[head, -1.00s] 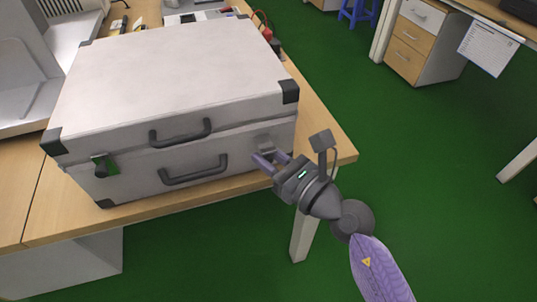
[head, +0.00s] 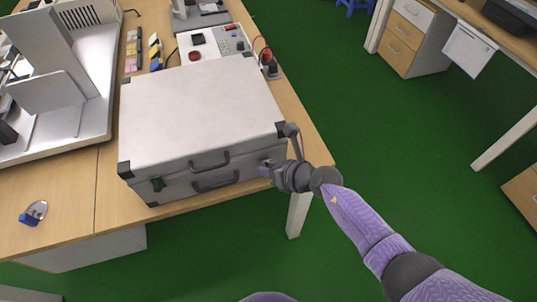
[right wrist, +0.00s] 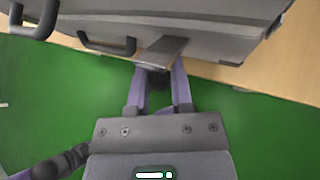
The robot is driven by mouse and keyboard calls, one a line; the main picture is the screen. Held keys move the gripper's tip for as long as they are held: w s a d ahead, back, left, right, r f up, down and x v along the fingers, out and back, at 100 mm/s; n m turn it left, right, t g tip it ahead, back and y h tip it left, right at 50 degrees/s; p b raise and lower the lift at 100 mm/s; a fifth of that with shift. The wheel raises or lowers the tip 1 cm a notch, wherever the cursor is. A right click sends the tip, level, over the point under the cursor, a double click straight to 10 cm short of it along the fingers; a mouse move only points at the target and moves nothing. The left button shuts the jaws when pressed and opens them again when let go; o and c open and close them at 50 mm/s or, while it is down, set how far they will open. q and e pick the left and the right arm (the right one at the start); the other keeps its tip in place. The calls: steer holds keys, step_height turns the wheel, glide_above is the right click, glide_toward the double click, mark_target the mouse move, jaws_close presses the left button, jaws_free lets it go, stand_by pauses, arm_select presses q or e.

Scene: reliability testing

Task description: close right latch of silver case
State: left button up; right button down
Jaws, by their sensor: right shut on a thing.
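The closed silver case (head: 200,105) lies on the wooden table with its handle side facing me; it also fills the top of the right wrist view (right wrist: 215,25). Its right latch (right wrist: 165,48) is a grey metal flap on the front face, near the right corner. My right gripper (head: 264,171) is at this latch, and its two purple fingers (right wrist: 158,68) are shut on the latch's lower part. The fingers partly hide the latch in the head view. The left latch (head: 158,184) shows dark and green near the left corner. My left gripper is not in view.
Two dark handles, an upper one (head: 209,162) and a lower one (head: 215,181), sit left of the right latch. A device with red and black leads (head: 215,42) stands behind the case. A small blue and silver object (head: 34,213) lies at the left. Green floor is open at the right.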

steer(key=shift+w+r+m+g+h+p, duration=0.2)
steer(key=shift+r+m+g+h+p, duration=0.15)
steer(key=shift+r+g+p, duration=0.45)
steer(key=shift+w+a+g+h+p, duration=0.15)
steer(key=shift+g+h+p, duration=0.2)
steer(key=shift+g, duration=0.35)
steer(key=shift+w+m+g+h+b, duration=0.2)
steer(key=shift+m+g+h+b, duration=0.4)
steer(key=shift+g, duration=0.3)
steer(key=shift+w+a+r+g+b, duration=0.1)
steer(key=shift+w+r+g+b, duration=0.05)
steer(key=shift+g+b, duration=0.8)
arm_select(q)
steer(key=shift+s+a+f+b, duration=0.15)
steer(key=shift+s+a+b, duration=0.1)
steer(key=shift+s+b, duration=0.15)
arm_select(e)
steer(key=shift+r, duration=0.15)
steer(key=shift+g, duration=0.25)
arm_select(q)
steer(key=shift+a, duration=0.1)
arm_select(e)
steer(key=c, duration=0.5)
jaws_free()
steer(key=shift+w+h, duration=0.1)
steer(key=shift+h, duration=0.2)
steer(key=shift+c, duration=0.2)
